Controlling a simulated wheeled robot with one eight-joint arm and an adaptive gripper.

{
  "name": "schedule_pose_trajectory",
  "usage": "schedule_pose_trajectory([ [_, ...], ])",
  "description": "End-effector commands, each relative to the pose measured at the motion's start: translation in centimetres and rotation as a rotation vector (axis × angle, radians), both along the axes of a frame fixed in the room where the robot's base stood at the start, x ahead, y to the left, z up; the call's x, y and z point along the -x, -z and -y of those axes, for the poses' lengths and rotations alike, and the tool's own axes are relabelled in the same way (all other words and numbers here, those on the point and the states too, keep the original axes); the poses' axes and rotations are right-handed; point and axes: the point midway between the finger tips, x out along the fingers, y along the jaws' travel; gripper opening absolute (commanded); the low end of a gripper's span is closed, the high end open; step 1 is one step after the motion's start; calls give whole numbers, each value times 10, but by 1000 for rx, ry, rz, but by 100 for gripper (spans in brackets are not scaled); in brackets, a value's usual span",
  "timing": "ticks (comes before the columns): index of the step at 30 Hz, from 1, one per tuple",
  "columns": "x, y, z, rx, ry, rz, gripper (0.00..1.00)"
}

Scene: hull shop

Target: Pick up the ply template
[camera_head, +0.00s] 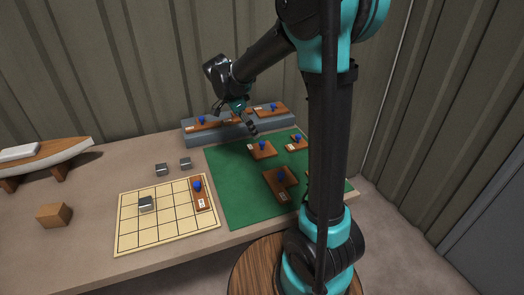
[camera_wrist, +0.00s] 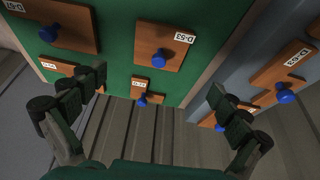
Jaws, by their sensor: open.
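Several brown ply templates with blue knobs and white labels are in view, and I cannot tell which one is meant. In the head view, templates lie on the green mat (camera_head: 237,203), including a near one (camera_head: 272,180) and one by my gripper (camera_head: 262,153). Another template (camera_head: 201,199) lies on the gridded board. My gripper (camera_head: 252,129) hangs over the mat's back edge, beside the grey step. In the wrist view my gripper (camera_wrist: 158,82) is open and empty. The template labelled D-53 (camera_wrist: 147,55) shows just above the gap between its fingers, apart from them.
A wooden block (camera_head: 54,215) and boat model (camera_head: 50,156) stand left. My arm hides the mat's right side.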

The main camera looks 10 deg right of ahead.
Motion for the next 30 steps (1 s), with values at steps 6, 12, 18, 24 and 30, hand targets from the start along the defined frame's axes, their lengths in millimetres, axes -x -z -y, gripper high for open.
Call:
schedule_pose_trajectory([
  [6, -4, 36, 15, 0, 1, -1, 100],
  [12, -5, 50, 20, 0, -1, 0, 100],
  [18, -8, 69, 28, 0, 1, 0, 100],
  [24, -10, 93, 38, 0, -1, 0, 100],
  [30, -10, 98, 40, 0, -1, 0, 100],
])
